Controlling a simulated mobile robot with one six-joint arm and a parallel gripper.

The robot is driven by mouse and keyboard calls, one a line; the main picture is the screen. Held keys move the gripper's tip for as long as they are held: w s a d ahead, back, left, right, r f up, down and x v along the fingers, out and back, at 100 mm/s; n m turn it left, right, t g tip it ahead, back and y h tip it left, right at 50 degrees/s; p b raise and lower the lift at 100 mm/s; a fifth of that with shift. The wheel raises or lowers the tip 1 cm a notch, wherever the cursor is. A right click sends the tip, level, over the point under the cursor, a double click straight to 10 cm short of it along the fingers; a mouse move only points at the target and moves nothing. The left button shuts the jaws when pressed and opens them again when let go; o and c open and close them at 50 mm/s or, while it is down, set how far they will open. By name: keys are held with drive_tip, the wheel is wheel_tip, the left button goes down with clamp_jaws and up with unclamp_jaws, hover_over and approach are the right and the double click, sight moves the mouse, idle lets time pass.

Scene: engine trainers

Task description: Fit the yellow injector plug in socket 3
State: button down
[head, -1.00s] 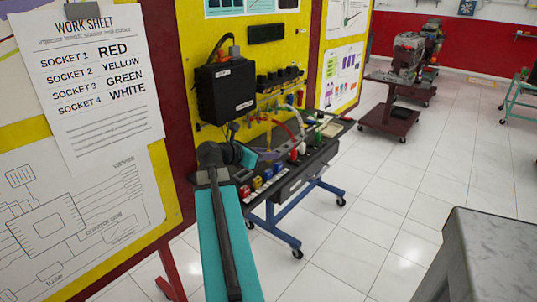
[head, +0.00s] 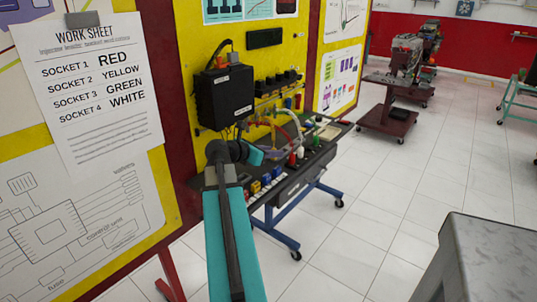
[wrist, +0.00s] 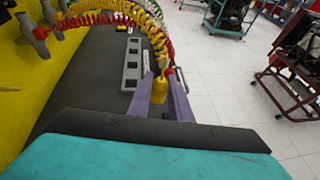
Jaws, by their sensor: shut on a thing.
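My gripper (wrist: 161,78) has two purple fingers shut on the yellow injector plug (wrist: 161,92), with a coiled yellow lead arching up from it, in the wrist view. A grey strip with dark openings (wrist: 131,66), seemingly the socket strip, lies on the dark bench beyond and left of the fingers, apart from the plug. Its socket numbers are not readable. In the head view my arm partly hides the bench and the held plug is not clear. The work sheet (head: 90,85) reads socket 1 red, socket 2 yellow, socket 3 green, socket 4 white.
Coiled red, green, white and yellow leads arch close above the fingers in the wrist view. A black box (head: 226,96) hangs on the yellow board over the bench. Small coloured blocks (head: 267,180) sit along the bench front. A grey-topped table (head: 490,255) stands at the right.

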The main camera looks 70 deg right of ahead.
drive_tip(key=s+d+r+p, duration=0.1)
drive_tip(key=s+d+p, duration=0.3)
drive_tip(key=d, duration=0.5)
drive_tip(key=s+d+r+p, duration=0.2)
drive_tip(key=s+d+p, duration=0.2)
drive_tip(key=d, duration=0.5)
drive_tip(key=shift+s+d+p, duration=0.15)
drive_tip(key=shift+p, duration=0.6)
drive_tip(key=shift+f, duration=0.15)
drive_tip(key=shift+f+b, duration=2.15)
drive_tip(key=shift+f, duration=0.5)
drive_tip(key=shift+f+p, duration=0.3)
drive_tip(key=shift+f, duration=0.05)
drive_tip(key=c, duration=1.8)
unclamp_jaws()
drive_tip(key=shift+c, duration=0.2)
